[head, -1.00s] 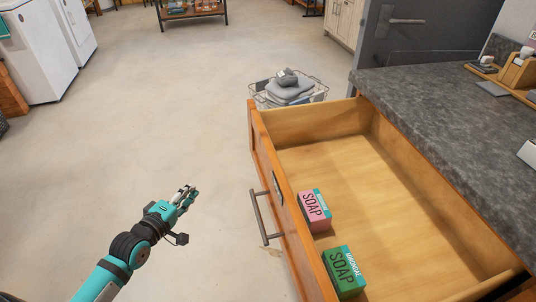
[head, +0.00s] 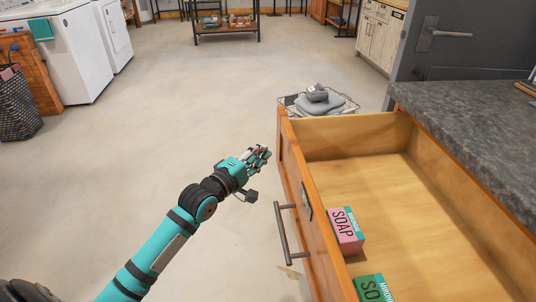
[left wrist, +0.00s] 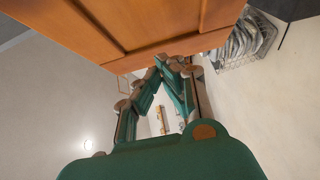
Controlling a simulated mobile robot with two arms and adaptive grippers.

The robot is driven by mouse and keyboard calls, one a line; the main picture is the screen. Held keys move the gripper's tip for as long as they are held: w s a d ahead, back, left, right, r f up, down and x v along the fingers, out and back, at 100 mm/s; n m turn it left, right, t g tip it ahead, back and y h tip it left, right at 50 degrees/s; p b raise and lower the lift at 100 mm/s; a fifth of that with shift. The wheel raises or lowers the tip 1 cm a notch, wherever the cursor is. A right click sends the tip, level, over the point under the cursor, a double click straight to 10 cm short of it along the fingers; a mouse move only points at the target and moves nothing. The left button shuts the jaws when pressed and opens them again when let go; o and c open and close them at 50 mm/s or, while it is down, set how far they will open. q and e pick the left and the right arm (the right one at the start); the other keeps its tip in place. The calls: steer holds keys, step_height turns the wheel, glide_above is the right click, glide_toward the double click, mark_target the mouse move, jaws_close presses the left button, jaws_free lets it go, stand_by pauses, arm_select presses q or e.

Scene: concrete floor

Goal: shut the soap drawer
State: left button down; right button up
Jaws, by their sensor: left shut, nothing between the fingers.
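The wooden soap drawer (head: 430,215) stands pulled far out from under the grey counter. Its orange-brown front panel (head: 297,190) faces left and has a grey bar handle (head: 284,235). Inside lie a pink soap box (head: 345,232) and a green soap box (head: 372,289), the green one cut off by the lower edge. My left gripper (head: 265,153) is shut and empty, just left of the front panel, beyond the handle. In the left wrist view its fingers (left wrist: 172,62) meet close to the panel (left wrist: 140,25); I cannot tell whether they touch. My right gripper is not in view.
A wire basket (head: 353,106) with folded grey cloths stands just beyond the drawer's far corner. The grey counter (head: 470,125) is at the right. White machines (head: 65,55) and a woven basket (head: 15,105) are at the left. The floor left of the drawer is clear.

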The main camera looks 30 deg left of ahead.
arm_select(q)
steer(key=shift+w+d, duration=0.6)
steer(key=shift+d, duration=0.3)
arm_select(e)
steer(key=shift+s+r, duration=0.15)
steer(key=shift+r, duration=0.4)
arm_select(q)
steer(key=shift+r, duration=0.1)
